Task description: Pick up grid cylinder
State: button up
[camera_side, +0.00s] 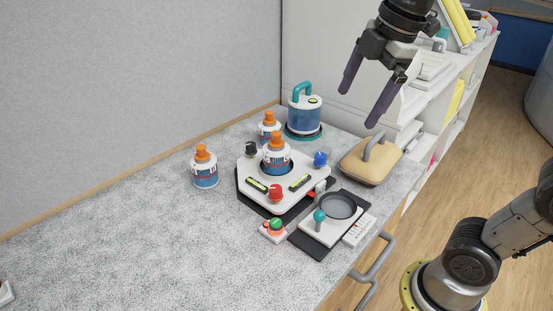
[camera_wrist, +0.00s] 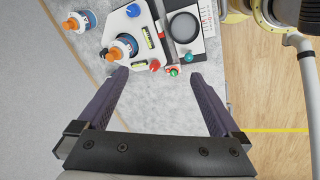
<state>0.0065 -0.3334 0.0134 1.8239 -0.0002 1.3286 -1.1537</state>
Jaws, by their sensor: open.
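No object is plainly marked as the grid cylinder, and I cannot tell for sure which one it is. A blue cylinder with a white top and teal handle (camera_side: 304,116) stands upright at the back of the counter. Three white-and-blue bottles with orange caps stand near it: one at left (camera_side: 205,168), one behind (camera_side: 269,127), and one on the white device (camera_side: 276,157). Two bottles show in the wrist view, the left one (camera_wrist: 79,21) and the one on the device (camera_wrist: 121,48). My gripper (camera_side: 356,109) is open and empty, high above the counter's right side; its fingers also show in the wrist view (camera_wrist: 158,75).
The white device (camera_side: 310,170) has red, black and blue knobs. A tan handled block (camera_side: 370,163), a dark round plate unit (camera_side: 338,207) and a small green-red button (camera_side: 274,228) surround it. Shelves (camera_side: 455,110) stand at right. The counter's left side is largely clear.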

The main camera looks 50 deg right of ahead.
jog(key=w+n+g, duration=0.2)
jog(key=w+n, duration=0.2)
jog(key=w, duration=0.6)
jog(key=g, duration=0.2)
send_over(278, 133)
jog(key=shift+n, duration=0.4)
notch_tip(278, 133, down, 8)
jog(key=shift+w+r, duration=0.15)
jog(key=shift+r, duration=0.05)
notch_tip(278, 133, down, 8)
jog(key=shift+r, duration=0.1)
jog(key=shift+a+f, duration=0.1)
jog(key=shift+f, duration=2.85)
jog(key=c, duration=1.4)
jog(key=shift+w+r, duration=0.1)
jog(key=shift+c, duration=0.6)
